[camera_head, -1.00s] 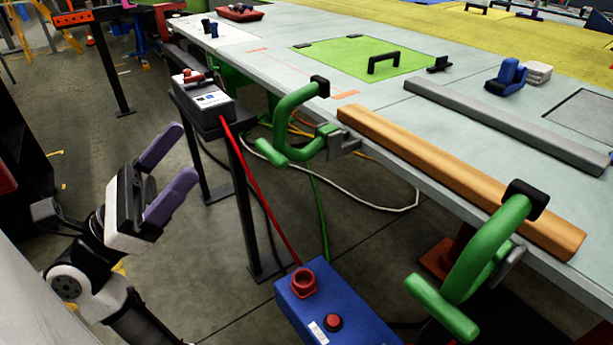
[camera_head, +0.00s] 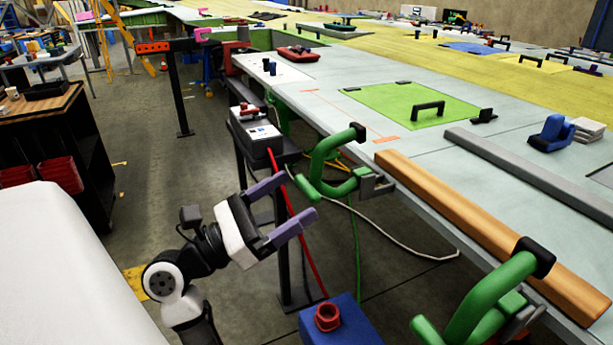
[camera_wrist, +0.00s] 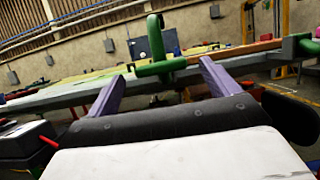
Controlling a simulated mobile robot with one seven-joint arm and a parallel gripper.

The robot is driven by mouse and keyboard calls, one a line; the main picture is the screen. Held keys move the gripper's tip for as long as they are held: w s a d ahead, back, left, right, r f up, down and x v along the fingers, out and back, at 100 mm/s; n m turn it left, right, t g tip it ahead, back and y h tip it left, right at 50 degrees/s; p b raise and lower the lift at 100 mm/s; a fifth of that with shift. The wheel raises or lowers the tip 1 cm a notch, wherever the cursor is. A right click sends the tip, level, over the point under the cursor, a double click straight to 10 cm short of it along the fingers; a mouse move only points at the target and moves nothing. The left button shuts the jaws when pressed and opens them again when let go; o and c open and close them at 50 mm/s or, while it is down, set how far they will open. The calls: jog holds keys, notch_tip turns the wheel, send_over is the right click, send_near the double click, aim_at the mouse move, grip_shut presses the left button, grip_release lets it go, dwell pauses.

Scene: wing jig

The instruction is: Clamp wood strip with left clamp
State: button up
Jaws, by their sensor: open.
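The wood strip (camera_head: 480,220) lies along the near edge of the long grey table. The left clamp (camera_head: 330,165) is green with a black pad and sits at the table edge by the strip's far end; its pad looks beside the strip, not over it. A second green clamp (camera_head: 485,300) stands at the strip's near end. My gripper (camera_head: 297,200), with purple fingers, is open and empty, below and left of the left clamp and apart from it. In the wrist view the left clamp (camera_wrist: 155,50) shows ahead, between and beyond the fingertips (camera_wrist: 163,75).
A small stand with a grey box (camera_head: 255,130) is behind my gripper, with a red cable hanging down. A blue box with a red knob (camera_head: 335,325) stands below. A grey bar (camera_head: 530,165) and green panel (camera_head: 410,100) lie on the table.

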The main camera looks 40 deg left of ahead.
aim_at(301, 189)
jog(key=shift+p+x, duration=0.45)
jog(key=shift+x, duration=1.6)
jog(key=shift+c, duration=0.5)
jog(key=c, duration=1.3)
jog(key=shift+r, duration=0.15)
